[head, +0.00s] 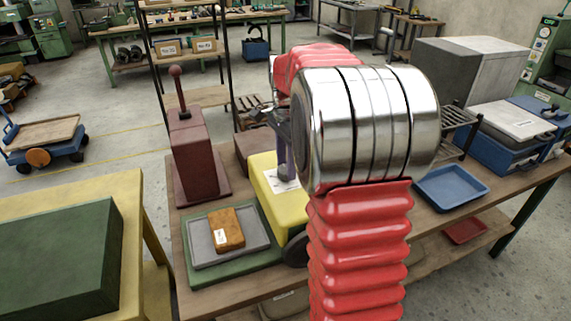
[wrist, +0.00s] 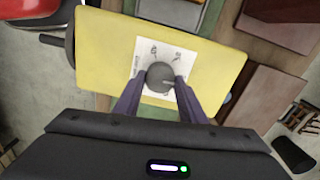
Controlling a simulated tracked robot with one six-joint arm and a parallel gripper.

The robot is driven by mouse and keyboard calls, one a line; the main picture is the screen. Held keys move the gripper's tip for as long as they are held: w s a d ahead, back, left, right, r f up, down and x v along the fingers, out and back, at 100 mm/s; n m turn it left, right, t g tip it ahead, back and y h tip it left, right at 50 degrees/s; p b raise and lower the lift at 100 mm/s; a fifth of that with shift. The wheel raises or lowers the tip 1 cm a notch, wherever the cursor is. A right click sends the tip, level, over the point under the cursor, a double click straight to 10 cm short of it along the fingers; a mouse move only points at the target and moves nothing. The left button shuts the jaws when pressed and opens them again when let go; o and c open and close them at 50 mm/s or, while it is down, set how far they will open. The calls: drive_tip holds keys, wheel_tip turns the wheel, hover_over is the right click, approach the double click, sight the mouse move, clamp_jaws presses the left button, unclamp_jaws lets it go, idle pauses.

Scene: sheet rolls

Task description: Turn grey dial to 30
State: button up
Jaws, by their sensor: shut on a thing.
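The grey dial (wrist: 160,75) sits on a white label (wrist: 150,52) on top of a yellow box (wrist: 215,65). The label carries small dark marks around the dial, too small to read surely. A small light mark shows at the dial's right side. My gripper (wrist: 159,88) comes down from above, and its two purple fingers are shut on the dial, one on each side. In the head view the yellow box (head: 262,188) stands on the bench, partly behind my red and chrome arm.
A maroon lever box (head: 195,150) stands left of the yellow box. In front of it, a grey tray (head: 230,241) holds an orange-brown block (head: 227,228). A black wheel (head: 295,250) is at the yellow box's near end. A blue tray (head: 450,187) lies at the right.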

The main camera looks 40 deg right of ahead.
sight(285, 168)
drive_tip(key=shift+w+a+m, duration=0.1)
drive_tip(key=shift+a+m, duration=0.05)
drive_tip(key=shift+m, duration=0.15)
drive_tip(key=o, duration=1)
drive_tip(key=shift+o, duration=0.2)
drive_tip(key=shift+r, duration=0.1)
wheel_tip(285, 168, up, 14)
drive_tip(key=shift+f, duration=0.2)
